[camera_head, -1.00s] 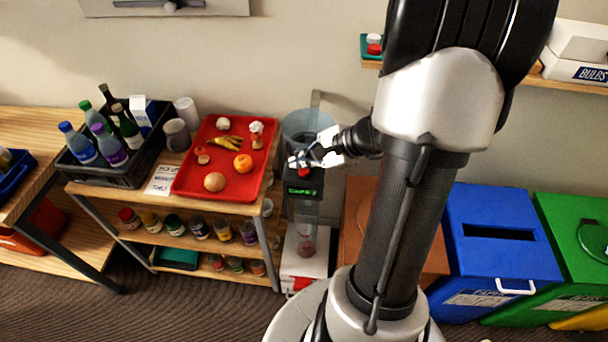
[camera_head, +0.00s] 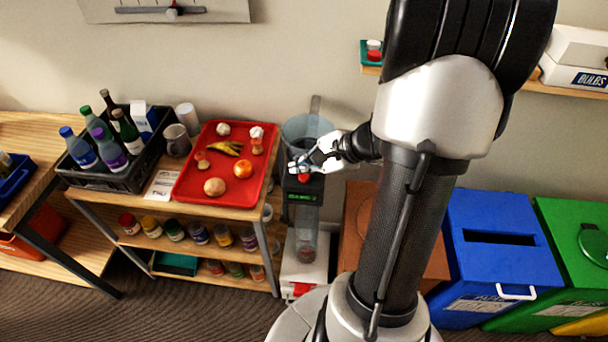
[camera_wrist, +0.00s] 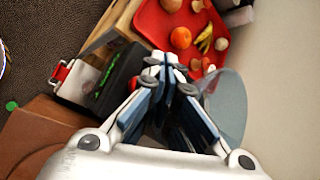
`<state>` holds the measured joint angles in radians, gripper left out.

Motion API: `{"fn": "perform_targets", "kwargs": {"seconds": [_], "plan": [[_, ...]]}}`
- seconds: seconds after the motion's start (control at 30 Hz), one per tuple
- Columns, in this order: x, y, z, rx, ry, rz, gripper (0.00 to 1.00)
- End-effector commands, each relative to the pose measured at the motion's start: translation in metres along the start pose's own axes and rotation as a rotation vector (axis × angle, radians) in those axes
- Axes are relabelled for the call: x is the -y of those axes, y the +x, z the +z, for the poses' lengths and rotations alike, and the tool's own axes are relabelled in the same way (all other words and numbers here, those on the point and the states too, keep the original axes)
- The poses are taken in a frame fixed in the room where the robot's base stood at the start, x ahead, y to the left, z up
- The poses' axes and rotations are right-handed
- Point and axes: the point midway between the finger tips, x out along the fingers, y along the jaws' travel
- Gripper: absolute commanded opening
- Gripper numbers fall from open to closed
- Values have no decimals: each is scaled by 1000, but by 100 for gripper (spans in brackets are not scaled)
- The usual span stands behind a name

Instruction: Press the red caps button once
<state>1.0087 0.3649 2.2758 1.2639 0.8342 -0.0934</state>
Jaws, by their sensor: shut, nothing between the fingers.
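The red caps button (camera_head: 303,178) sits on top of a black dispenser box (camera_head: 312,186) with a green-lit display (camera_head: 303,197). My gripper (camera_head: 296,166) is shut and empty, its fingertips above and very close to the button in the head view. I cannot tell whether they touch it. In the wrist view, the shut fingers (camera_wrist: 165,62) lie beside the black box (camera_wrist: 122,72) with its green lettering. The button is mostly or wholly hidden there by the fingers.
A clear bin (camera_head: 305,128) stands behind the box, close to my gripper. The red tray (camera_head: 190,192) with food is on the table at left, beside a black bottle crate (camera_head: 130,178). A brown bin (camera_head: 356,205) and blue bin (camera_head: 500,262) stand at right.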

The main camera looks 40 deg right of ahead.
Motion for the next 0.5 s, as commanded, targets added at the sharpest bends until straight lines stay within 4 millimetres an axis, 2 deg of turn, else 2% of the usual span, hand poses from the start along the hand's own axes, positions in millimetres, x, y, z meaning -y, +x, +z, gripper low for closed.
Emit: {"fn": "perform_targets", "kwargs": {"seconds": [0.5], "plan": [[-3,5,-4,0,0,0,0]]}}
